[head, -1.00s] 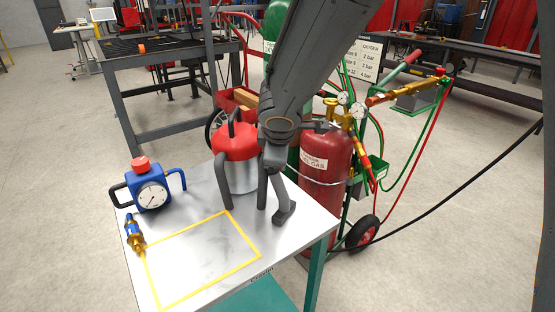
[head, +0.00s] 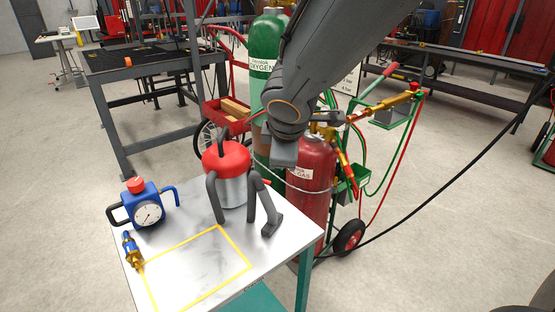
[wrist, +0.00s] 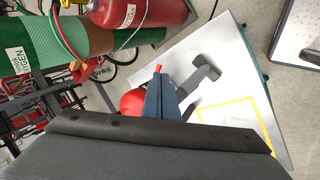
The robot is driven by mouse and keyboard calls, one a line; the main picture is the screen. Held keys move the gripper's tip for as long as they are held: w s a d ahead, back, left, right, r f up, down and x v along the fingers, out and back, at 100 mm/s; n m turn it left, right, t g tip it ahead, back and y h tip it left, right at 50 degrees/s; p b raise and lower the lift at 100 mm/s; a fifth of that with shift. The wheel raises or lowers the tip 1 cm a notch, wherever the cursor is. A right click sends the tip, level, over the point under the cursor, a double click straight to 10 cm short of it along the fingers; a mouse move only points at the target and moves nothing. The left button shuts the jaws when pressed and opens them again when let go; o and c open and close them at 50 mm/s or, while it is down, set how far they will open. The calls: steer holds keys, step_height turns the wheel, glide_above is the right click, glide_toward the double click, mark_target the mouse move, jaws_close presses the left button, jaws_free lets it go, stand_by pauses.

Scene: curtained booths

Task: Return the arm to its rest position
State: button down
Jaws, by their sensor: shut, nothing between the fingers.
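My arm comes in from the upper right in the head view. My gripper (head: 284,155) hangs at its end, above and right of a red-topped canister (head: 226,165). In the wrist view my gripper (wrist: 160,97) shows as dark fingers closed together, with nothing held. The canister, steel below, stands on the metal table (head: 190,250); it shows partly behind the fingers in the wrist view (wrist: 132,103). A bent dark grey tool (head: 268,205) stands on the table right of the canister, apart from my gripper.
A blue gauge unit with a red knob (head: 146,207) and a brass-and-blue fitting (head: 132,250) are at the table's left. A yellow outline encloses bare tabletop. Behind stand the green oxygen cylinder (head: 264,45) and red gas cylinder (head: 312,175) with hoses. Open floor lies right.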

steer(key=s+d+f+m+g, duration=0.3)
steer(key=s+d+f+m, duration=0.2)
steer(key=s+d+m, duration=0.2)
steer(key=s+d+f+m+g, duration=0.3)
steer(key=s+d+f+m, duration=0.1)
steer(key=s+d+m, duration=0.4)
steer(key=shift+s+d+f+m+g, duration=0.35)
steer(key=shift+d+m, duration=0.55)
steer(key=shift+d, duration=0.15)
steer(key=shift+w+a, duration=0.1)
